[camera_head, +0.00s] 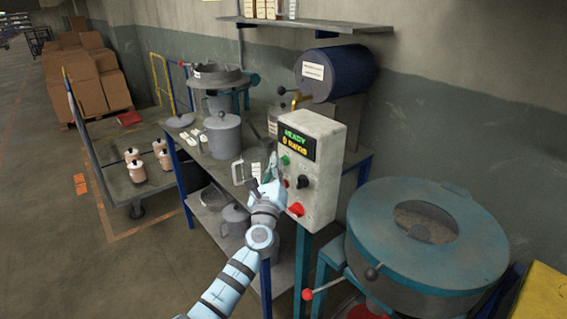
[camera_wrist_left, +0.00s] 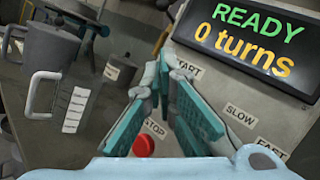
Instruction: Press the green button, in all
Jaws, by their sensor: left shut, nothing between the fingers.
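A grey control box (camera_head: 313,185) stands on a teal post, with a display (camera_head: 297,144) reading READY and 0 turns. The display also shows large in the left wrist view (camera_wrist_left: 250,38). The small green button (camera_head: 285,160) sits below the display in the head view. In the left wrist view it is not visible; my fingers cover the area by the START label. My left gripper (camera_head: 274,168) is shut and empty, its tips close to the panel beside the green button. I cannot tell if they touch it. My right gripper is not in view.
A bench (camera_head: 222,174) with grey pots is left; a round teal machine (camera_head: 428,235) is right.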

